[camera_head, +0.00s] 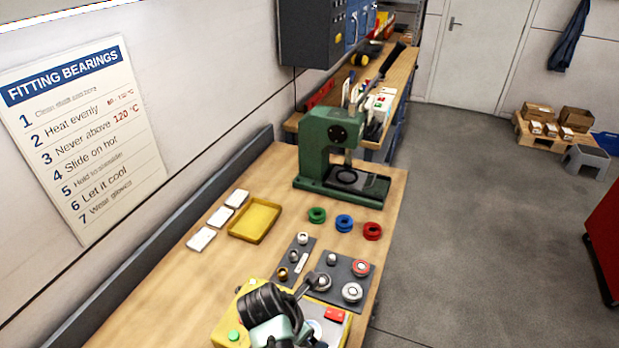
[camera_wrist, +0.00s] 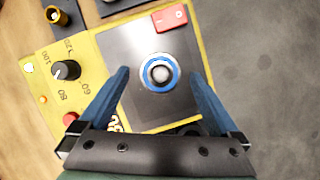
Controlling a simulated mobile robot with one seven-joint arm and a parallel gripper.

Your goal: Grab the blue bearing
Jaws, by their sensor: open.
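A bearing with a blue ring and a pale round centre (camera_wrist: 160,89) sits on the dark plate (camera_wrist: 125,55) of the yellow heater unit in the wrist view. My gripper (camera_wrist: 160,73) is open above it, with one blue finger on each side of the bearing. I see no finger touching it, and the height gap is hard to judge. In the head view my dark arm covers part of the yellow unit (camera_head: 221,337). A separate blue ring (camera_head: 344,222) lies on the bench between a green ring (camera_head: 317,215) and a red ring (camera_head: 372,231).
A red block (camera_wrist: 171,18) sits on the plate near the bearing, and a black knob (camera_wrist: 66,70) is on the unit's left. A grey board (camera_head: 345,268) with metal parts, a yellow tray (camera_head: 255,220) and a green press (camera_head: 322,155) stand farther back.

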